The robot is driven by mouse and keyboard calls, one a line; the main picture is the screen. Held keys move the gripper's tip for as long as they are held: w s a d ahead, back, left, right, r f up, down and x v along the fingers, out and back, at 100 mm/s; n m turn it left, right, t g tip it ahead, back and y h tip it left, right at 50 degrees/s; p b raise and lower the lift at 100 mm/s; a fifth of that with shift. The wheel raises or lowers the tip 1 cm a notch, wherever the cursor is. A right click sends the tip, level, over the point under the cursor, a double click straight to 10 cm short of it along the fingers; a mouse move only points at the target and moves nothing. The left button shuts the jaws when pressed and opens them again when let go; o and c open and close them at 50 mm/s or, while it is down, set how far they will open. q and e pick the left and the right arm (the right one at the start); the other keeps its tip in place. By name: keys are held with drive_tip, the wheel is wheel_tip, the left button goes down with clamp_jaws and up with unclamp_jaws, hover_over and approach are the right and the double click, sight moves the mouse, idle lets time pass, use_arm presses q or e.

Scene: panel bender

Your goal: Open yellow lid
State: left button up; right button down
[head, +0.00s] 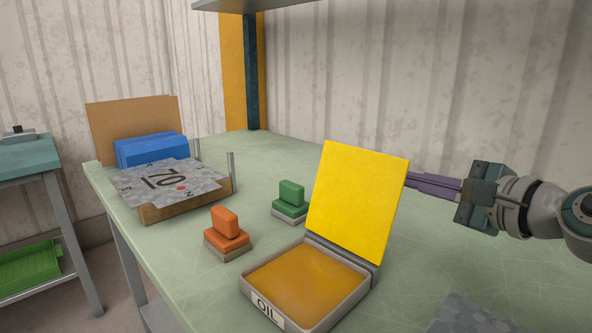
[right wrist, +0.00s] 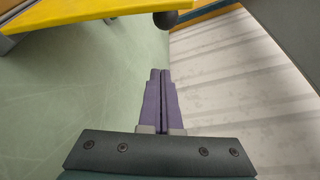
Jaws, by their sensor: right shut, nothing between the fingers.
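The yellow lid (head: 357,198) stands up steeply, leaning back a little, hinged at the back edge of a grey box labelled OIL (head: 338,319). The box is open and shows an orange-brown pad inside. My right gripper (head: 412,181) is shut and empty, behind the lid and to its right. Its fingertips are partly hidden by the lid in the head view. In the right wrist view the purple fingers (right wrist: 160,75) are together, and the yellow lid (right wrist: 80,18) crosses the top left, apart from them. My left gripper is not in view.
An orange-handled stamp (head: 226,230) and a green-handled stamp (head: 290,200) stand left of the box. A grey sheet (head: 468,314) lies at the front right. The wall is close behind.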

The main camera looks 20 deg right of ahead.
sight(386, 165)
drive_tip(key=w+a+p, duration=0.1)
drive_tip(key=p, duration=0.1)
drive_tip(key=w+a+r+p, duration=0.1)
drive_tip(key=a, duration=0.1)
drive_tip(key=shift+w+a+r+p, duration=0.15)
drive_tip(key=shift+w+a+p, duration=0.1)
drive_tip(key=shift+p, duration=0.1)
drive_tip(key=r+p, duration=0.1)
drive_tip(key=a+n+p, duration=0.1)
drive_tip(key=shift+s+a+r+p, duration=0.25)
drive_tip(key=shift+s+r+p, duration=0.05)
drive_tip(key=shift+r+p, duration=0.1)
drive_tip(key=shift+s+a+p, duration=0.15)
drive_tip(key=shift+a+p, duration=0.15)
drive_tip(key=shift+a, duration=0.05)
drive_tip(key=shift+f, duration=0.1)
